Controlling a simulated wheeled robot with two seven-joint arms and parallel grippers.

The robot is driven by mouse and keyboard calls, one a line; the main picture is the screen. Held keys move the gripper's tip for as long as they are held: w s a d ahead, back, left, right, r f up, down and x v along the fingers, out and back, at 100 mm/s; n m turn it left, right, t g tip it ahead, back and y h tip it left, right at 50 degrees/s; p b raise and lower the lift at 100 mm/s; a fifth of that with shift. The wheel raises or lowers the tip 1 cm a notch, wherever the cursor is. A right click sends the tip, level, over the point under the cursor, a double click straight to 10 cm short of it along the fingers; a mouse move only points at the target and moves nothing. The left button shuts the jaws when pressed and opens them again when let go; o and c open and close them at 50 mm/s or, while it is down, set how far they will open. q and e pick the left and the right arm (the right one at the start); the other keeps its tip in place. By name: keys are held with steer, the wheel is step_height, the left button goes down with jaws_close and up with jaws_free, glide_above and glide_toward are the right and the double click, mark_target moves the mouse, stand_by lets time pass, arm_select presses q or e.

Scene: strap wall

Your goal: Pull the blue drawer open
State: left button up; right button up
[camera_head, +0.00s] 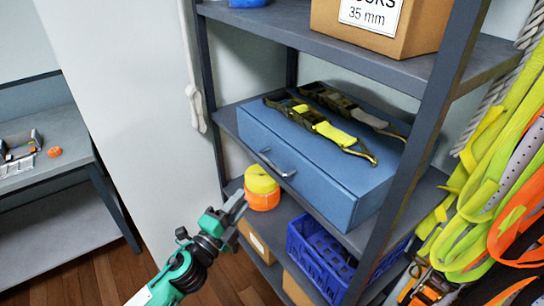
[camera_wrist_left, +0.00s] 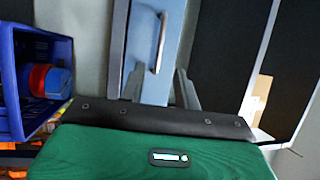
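The blue drawer (camera_head: 312,183) is in a blue cabinet on the middle shelf of the rack. Its front looks flush with the cabinet, with no gap visible. A silver bar handle (camera_head: 277,164) is on the front, towards the left. My left gripper (camera_head: 236,203) is below and left of the handle, apart from it. In the left wrist view, the handle (camera_wrist_left: 160,42) stands upright beyond and between the two spread fingers (camera_wrist_left: 161,84), with part of the drawer front (camera_wrist_left: 140,40) beside it. The gripper is open and empty. My right gripper is in neither view.
Ratchet straps (camera_head: 325,125) lie on the cabinet. A yellow and orange strap roll (camera_head: 262,189) and a blue crate (camera_head: 318,262) are on the shelf below. A rack post (camera_head: 415,150) stands right of the drawer. Bright straps (camera_head: 505,190) hang at the right. The space before the drawer looks clear.

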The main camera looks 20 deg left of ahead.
mark_target(270, 164)
arm_select(q)
steer(key=p+x, duration=0.4)
steer(key=x, duration=0.8)
steer(key=shift+d+r+p, duration=0.1)
steer(key=shift+r+p, duration=0.05)
steer(key=shift+p, duration=0.2)
steer(key=shift+w+d, duration=0.2)
steer(key=shift+w, duration=0.45)
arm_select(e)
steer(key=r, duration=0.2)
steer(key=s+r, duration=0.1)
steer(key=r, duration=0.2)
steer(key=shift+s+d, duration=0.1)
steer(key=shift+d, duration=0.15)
arm_select(q)
jaws_close()
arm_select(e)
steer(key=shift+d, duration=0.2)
